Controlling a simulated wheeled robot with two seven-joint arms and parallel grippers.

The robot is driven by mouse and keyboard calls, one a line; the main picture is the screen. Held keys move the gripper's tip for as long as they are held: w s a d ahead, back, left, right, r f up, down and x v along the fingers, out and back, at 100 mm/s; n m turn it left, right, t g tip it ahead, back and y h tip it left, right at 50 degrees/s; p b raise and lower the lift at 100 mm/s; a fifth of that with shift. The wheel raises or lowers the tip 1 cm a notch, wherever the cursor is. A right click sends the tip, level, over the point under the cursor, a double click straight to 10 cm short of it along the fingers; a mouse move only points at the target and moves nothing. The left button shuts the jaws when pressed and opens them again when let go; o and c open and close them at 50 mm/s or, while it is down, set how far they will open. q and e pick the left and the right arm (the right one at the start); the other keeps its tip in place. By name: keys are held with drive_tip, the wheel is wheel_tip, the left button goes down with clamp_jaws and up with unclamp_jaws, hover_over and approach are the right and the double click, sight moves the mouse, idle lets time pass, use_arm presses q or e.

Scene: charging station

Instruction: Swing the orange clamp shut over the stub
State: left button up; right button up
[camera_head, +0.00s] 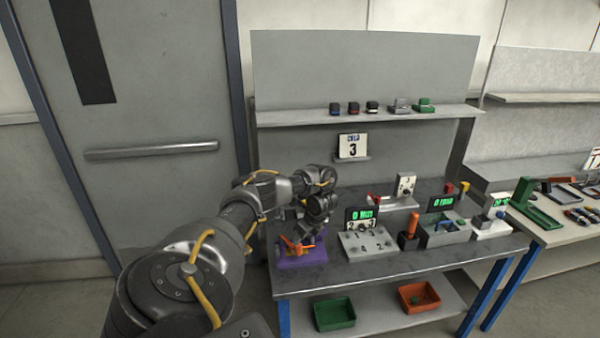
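The orange clamp (292,246) is on a purple base (303,262) at the left front of the workbench. My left arm comes in from the lower left, and my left gripper (304,231) points down just above the clamp. The fingers are small and dark here, so I cannot tell whether they touch the clamp or are open or shut. The stub cannot be made out; the gripper and clamp hide that spot. The clamp's exact angle is also unclear. My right gripper is not in view.
Right of the purple base, a grey panel box (368,244) with a green display stands close by. A shelf (380,116) with small blocks runs behind. Green (334,314) and orange (419,297) trays sit below.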

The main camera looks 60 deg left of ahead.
use_arm(q)
drive_tip(key=p+v, duration=0.2)
drive_tip(key=v, duration=0.1)
drive_tip(key=shift+r, duration=0.1)
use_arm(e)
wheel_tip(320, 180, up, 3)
use_arm(q)
drive_tip(key=shift+d, duration=0.1)
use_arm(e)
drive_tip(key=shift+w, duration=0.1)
